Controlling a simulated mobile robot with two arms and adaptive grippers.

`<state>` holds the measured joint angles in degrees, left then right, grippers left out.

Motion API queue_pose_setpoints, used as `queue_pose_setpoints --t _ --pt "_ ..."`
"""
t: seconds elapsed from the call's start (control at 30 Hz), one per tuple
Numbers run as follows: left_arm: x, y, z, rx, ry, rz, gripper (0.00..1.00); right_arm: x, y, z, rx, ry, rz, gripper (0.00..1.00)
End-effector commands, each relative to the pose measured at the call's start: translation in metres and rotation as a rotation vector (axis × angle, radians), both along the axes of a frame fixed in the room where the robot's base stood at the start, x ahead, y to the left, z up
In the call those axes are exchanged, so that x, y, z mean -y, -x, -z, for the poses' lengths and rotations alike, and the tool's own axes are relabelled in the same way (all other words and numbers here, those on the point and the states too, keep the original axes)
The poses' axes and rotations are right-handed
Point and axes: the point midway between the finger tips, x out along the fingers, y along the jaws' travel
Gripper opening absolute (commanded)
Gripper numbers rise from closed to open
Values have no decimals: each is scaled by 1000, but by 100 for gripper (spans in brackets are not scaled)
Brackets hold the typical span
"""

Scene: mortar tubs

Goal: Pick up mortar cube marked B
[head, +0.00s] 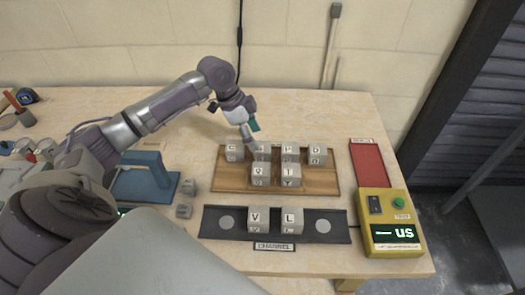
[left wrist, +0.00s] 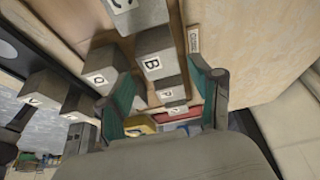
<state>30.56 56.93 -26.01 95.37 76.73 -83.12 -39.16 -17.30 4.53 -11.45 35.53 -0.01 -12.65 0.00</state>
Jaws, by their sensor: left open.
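The mortar cube marked B is a grey cube with a dark letter on a white label. In the left wrist view the cube (left wrist: 150,62) lies in the gap between the teal-padded fingers of my open left gripper (left wrist: 162,78); I cannot tell whether they touch it. In the head view the second cube (head: 263,151) of the back row on the wooden tray (head: 232,186) is partly hidden by my left gripper (head: 251,137), which comes down over it from the back left. Its letter is hard to read there. My right gripper is not in view.
Close by on the tray are cubes marked C (head: 234,153), P (head: 289,153), D (head: 317,154), O or Q (head: 261,174) and T (head: 290,174). Cubes V (head: 258,220) and L (head: 292,220) stand on a black strip (head: 327,227) in front. A yellow control box (head: 390,222) stands right.

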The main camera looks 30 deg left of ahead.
Motion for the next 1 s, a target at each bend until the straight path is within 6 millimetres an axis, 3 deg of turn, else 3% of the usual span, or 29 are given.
queue_pose_setpoints --t 0.27,0.5,0.8,1.0 --pt "9 -3 20 -3 2 2 65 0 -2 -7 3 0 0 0" --pt "22 -9 52 -2 1 1 65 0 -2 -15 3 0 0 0" --pt "23 -11 59 1 -2 1 65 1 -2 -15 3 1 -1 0" --pt "23 -11 58 1 -2 1 33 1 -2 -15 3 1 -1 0"
